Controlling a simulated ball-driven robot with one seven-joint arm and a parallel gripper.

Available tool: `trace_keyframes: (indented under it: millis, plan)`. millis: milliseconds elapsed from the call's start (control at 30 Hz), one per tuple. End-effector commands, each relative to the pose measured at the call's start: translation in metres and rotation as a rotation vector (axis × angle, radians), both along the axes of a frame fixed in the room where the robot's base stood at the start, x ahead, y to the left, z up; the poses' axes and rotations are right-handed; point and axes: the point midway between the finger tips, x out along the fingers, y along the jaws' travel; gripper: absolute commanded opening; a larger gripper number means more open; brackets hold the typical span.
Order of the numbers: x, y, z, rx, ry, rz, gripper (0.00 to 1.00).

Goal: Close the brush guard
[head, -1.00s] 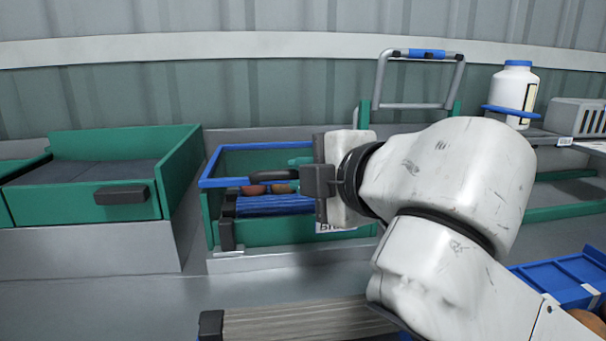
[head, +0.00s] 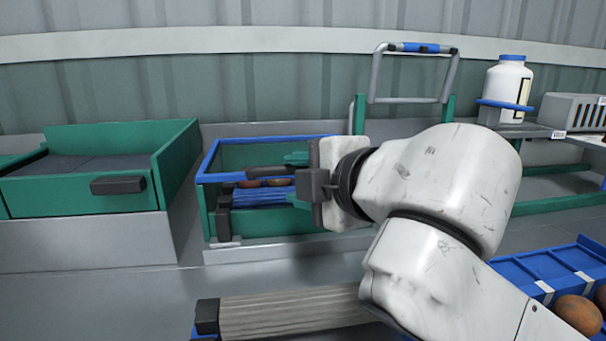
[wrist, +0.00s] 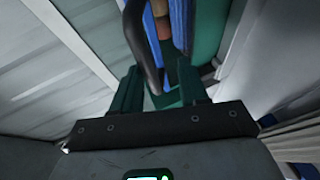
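The brush guard seems to be the blue-rimmed frame (head: 222,178) on top of a green brush box (head: 270,228). A black bar handle (head: 266,171) shows at its front. Blue brush rollers (head: 258,195) and reddish-brown round produce lie inside. My gripper (head: 296,181) is at the right half of the box. Its two green fingers are apart, with the handle's right end close to the gap. In the wrist view the fingers (wrist: 160,85) are open, and the curved black handle (wrist: 141,45) runs down towards the gap. I cannot tell whether they touch it. My wrist hides the box's right side.
A green drawer unit (head: 85,190) stands at left. A grey hoop frame with a blue grip (head: 420,48) rises behind my arm. A white bottle (head: 508,85) and a grey crate (head: 570,112) stand at right. A blue tray (head: 545,265) with produce is front right.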

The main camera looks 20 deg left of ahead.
Motion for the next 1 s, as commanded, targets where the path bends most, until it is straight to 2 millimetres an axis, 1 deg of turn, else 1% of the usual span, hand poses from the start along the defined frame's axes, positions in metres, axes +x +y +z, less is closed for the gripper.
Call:
trace_keyframes:
  millis: [300, 433, 567, 800, 1000]
  plan:
    - [0.0, -0.001, 0.003, 0.003, -0.006, -0.001, 0.42]
    - [-0.005, -0.007, 0.007, 0.005, -0.007, 0.0, 0.42]
    - [-0.017, -0.022, 0.013, 0.005, -0.008, -0.001, 0.42]
    - [-0.046, -0.056, 0.026, 0.004, -0.006, -0.001, 0.42]
    - [-0.062, -0.074, 0.032, 0.003, -0.004, -0.001, 0.42]
